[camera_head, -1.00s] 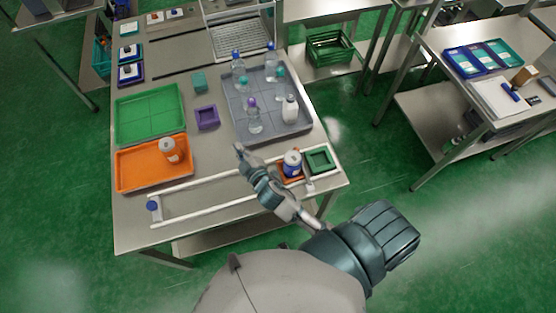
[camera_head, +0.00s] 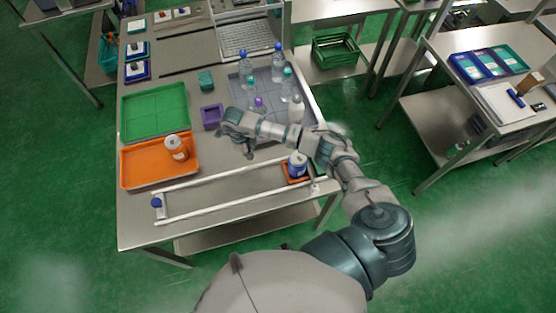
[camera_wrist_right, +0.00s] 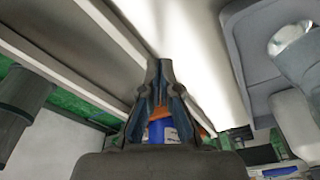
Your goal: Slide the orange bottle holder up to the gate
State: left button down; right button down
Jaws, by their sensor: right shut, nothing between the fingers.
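The orange bottle holder (camera_head: 290,178) sits between two white rails (camera_head: 235,208) at their right end. A white bottle with a blue cap (camera_head: 298,164) stands upright in it. A small upright part (camera_head: 315,186) stands at the rails' right end, close beside the holder; I cannot tell whether it is the gate. A blue-knobbed part (camera_head: 157,204) is at the left end. My right gripper (camera_head: 249,154) is shut and empty, behind the rails and left of the holder. In the right wrist view its fingers (camera_wrist_right: 161,68) partly hide the orange holder and blue-topped bottle. My left gripper is not in view.
An orange tray (camera_head: 135,175) with a bottle and a green tray (camera_head: 155,112) lie left. A small purple box (camera_head: 212,115) is near my wrist. A grey tray (camera_head: 240,88) with several bottles is behind my right arm. The track between the rails looks clear left of the holder.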

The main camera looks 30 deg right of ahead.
aim_at(283, 167)
jog(key=shift+s+d+r, duration=0.15)
jog(key=shift+d, duration=0.3)
jog(key=s+d+p, duration=0.2)
jog(key=s+d, duration=0.2)
jog(key=s+d+p, duration=0.2)
jog(key=s+d, duration=0.2)
jog(key=d, duration=0.1)
jog(key=shift+p, duration=0.3)
jog(key=shift+s+f, duration=0.2)
jog(key=shift+w+a+f, duration=0.15)
jog(key=shift+f, duration=0.3)
jog(key=shift+a+f, duration=0.2)
jog(key=shift+a, duration=0.2)
jog(key=shift+d, duration=0.1)
